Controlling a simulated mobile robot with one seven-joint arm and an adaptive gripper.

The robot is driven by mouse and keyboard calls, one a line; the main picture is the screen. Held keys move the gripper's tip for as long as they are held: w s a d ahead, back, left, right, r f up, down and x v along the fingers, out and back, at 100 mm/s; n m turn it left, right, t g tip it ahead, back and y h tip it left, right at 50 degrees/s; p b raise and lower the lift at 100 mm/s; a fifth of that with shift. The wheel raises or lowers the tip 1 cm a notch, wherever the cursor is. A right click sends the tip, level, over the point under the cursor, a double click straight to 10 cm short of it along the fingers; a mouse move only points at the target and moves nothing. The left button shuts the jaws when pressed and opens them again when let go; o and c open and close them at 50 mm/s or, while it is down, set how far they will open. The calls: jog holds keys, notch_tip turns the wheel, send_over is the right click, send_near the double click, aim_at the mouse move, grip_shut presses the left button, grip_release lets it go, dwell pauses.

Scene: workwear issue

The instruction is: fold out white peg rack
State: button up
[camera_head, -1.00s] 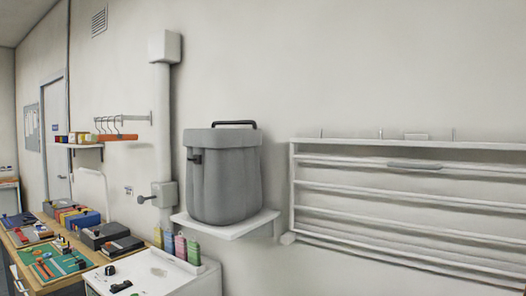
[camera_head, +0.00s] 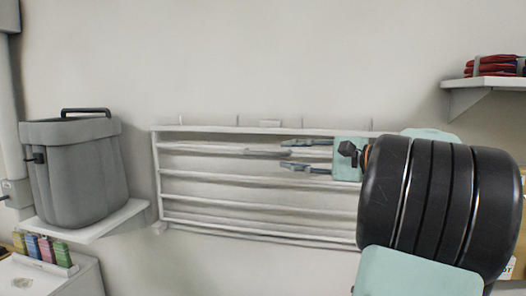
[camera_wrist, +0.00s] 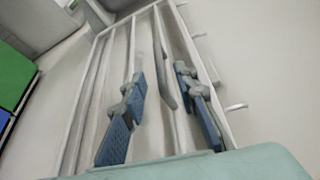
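The white peg rack (camera_head: 172,187) is mounted on the wall, with several horizontal rails; it looks folded flat. A grey grip (camera_head: 264,152) sits on its upper rail. My gripper (camera_head: 283,154) is open in front of the rack, fingers pointing left, just right of the grip in the head view. My arm hides the rack's right end. In the wrist view the open blue-grey fingers (camera_wrist: 159,72) lie either side of the grey grip (camera_wrist: 166,82), with no contact visible. How far they are from it I cannot tell.
A grey lidded bin (camera_head: 78,175) stands on a wall shelf (camera_head: 100,228) left of the rack. A wall shelf with red folded items (camera_head: 493,66) is at upper right. Coloured bottles or packs (camera_head: 45,250) stand at lower left. The wall above the rack is clear.

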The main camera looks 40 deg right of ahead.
aim_at(269, 154)
jog(key=p+x, duration=0.1)
jog(key=x, duration=0.7)
jog(key=shift+w+a+f+p, duration=0.15)
jog(key=shift+w+p, duration=0.2)
grip_shut()
